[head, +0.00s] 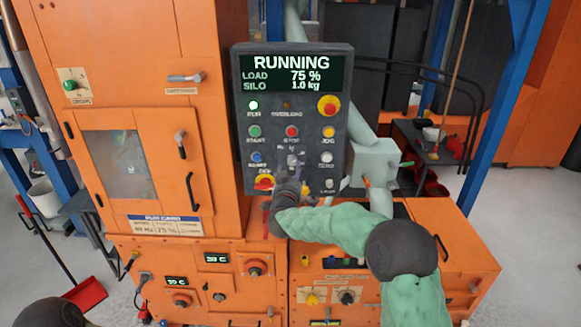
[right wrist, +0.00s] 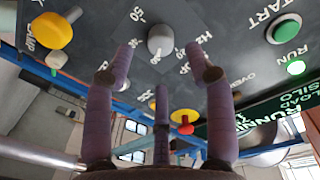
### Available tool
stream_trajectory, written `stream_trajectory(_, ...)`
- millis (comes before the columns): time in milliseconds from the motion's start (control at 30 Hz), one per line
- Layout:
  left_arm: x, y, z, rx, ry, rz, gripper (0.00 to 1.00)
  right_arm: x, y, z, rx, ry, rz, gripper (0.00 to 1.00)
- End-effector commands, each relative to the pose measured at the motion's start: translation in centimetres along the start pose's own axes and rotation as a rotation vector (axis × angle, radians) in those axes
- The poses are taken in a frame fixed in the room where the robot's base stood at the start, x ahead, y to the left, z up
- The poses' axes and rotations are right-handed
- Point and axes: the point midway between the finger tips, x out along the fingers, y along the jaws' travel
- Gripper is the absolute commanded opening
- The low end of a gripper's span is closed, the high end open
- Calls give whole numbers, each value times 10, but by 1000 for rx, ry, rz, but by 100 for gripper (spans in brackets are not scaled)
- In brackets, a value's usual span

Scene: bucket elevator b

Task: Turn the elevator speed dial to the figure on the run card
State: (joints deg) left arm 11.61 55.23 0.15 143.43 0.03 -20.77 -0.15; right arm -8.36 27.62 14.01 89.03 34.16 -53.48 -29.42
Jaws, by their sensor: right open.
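The speed dial (right wrist: 161,41) is a round grey knob on the dark control panel (head: 337,150), with "50" and "Hz" printed near it in the right wrist view. My right gripper (head: 291,172) is at the panel's lower middle. In the right wrist view its three purple fingers (right wrist: 162,70) are spread open, tips close to the dial; I cannot tell whether they touch it. The run card (head: 165,225) is on the orange cabinet; its small print seems to show a figure in Hz and 75 %. My left gripper is not in view.
The display (head: 294,74) reads RUNNING, LOAD 75 %, SILO 1.0 kg. A red-and-yellow stop button (head: 328,106), a green START button (head: 255,131), a yellow JOG button (head: 328,131) and a red-and-yellow switch (head: 264,182) surround the dial area.

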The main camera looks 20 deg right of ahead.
Motion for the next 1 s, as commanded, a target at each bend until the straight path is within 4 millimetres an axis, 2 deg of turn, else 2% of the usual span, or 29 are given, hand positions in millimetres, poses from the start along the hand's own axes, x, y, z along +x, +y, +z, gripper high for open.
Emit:
stream_trajectory(100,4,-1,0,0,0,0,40,21,0,2,2,0,0,55)
stream_trajectory(300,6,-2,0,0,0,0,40,41,0,1,1,0,0,55)
stream_trajectory(733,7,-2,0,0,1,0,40,48,0,0,1,-1,-1,55)
stream_trajectory(900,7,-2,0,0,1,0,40,48,0,0,1,-1,-1,7)
stream_trajectory(933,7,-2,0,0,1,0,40,48,0,0,1,-1,-1,0)
stream_trajectory(1000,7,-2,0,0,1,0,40,48,0,0,1,-1,-1,0)
